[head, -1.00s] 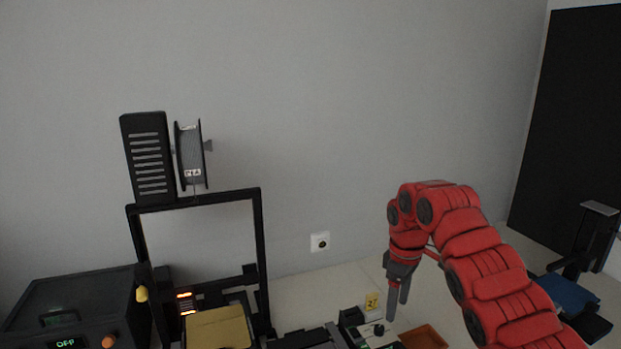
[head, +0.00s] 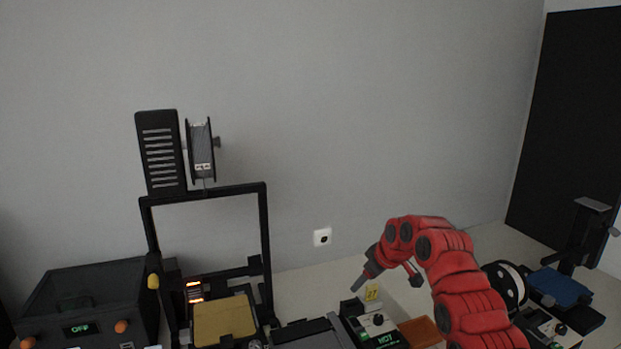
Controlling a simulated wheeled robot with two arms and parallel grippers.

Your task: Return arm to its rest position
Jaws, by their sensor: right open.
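My right arm (head: 466,290), red with dark joints, comes in from the lower right and bends over at its top. Its gripper (head: 386,283) hangs above the bench, with grey fingers spread apart and nothing visible between them. It is above and close to a small dark device with a yellow tag (head: 371,292) and a screen reading "HOT" (head: 387,339). My left arm and gripper are not in view.
A black-framed 3D printer (head: 266,235) with a tan plate (head: 224,322) and a spool (head: 202,150) stands left. A dark box showing "OFF" (head: 90,290) is at far left. An orange tray (head: 421,332) and a blue-plated machine (head: 560,287) are at right. A grey wall is behind.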

